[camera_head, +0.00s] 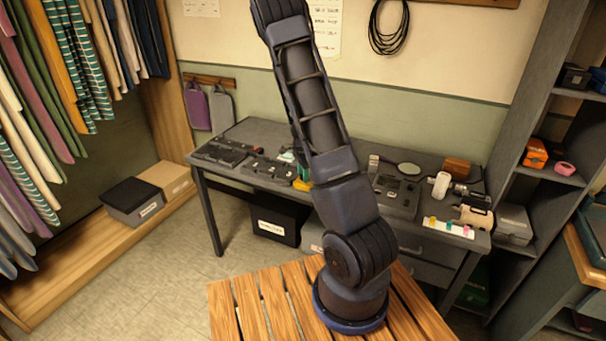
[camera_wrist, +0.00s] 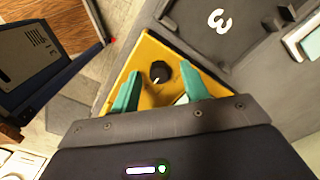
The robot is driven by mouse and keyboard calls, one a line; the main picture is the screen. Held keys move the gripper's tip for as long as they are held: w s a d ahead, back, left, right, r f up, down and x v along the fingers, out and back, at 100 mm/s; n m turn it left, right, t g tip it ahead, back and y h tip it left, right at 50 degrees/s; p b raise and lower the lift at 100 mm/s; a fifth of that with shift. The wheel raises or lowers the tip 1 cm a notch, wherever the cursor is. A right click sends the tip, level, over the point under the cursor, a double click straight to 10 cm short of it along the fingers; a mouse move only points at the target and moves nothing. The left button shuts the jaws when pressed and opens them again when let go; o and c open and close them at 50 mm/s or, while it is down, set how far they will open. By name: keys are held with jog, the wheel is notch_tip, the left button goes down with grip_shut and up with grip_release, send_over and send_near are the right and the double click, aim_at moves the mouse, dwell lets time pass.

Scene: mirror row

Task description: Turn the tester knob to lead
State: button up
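I cannot read any setting labels. My gripper (camera_wrist: 161,70) has two teal fingers, spread apart on the left and right of the knob with a gap on both sides. Nothing is held. A small pale patch, partly covered by the right finger, shows below the knob. In the head view my arm hides most of the tester and gripper.
A dark workbench (camera_head: 245,131) carries black trays, small parts and tools. A white strip with coloured pieces (camera_head: 448,227) lies at its right front. Shelves (camera_head: 540,95) stand at the right.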

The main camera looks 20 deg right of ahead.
notch_tip(320, 180, up, 11)
dwell(0.8)
jog(key=shift+f, duration=0.1)
jog(key=s+a+r+n+t+y, duration=0.1)
jog(key=s+a+r+n, duration=0.1)
jog(key=s+r+n, duration=0.5)
jog(key=s+a+r+n+t+y, duration=0.1)
jog(key=s+a+r+n, duration=0.15)
jog(key=s+r, duration=0.7)
jog(key=s+a+r+n+t+h, duration=0.1)
jog(key=s+r+n, duration=0.3)
jog(key=s, duration=0.4)
jog(key=s+a+r+n+t+h, duration=0.1)
jog(key=s+r+n, duration=0.3)
jog(key=s, duration=0.4)
jog(key=shift+s+a+r+t, duration=0.15)
jog(key=shift+s+r+t, duration=0.05)
jog(key=shift+r+t, duration=0.15)
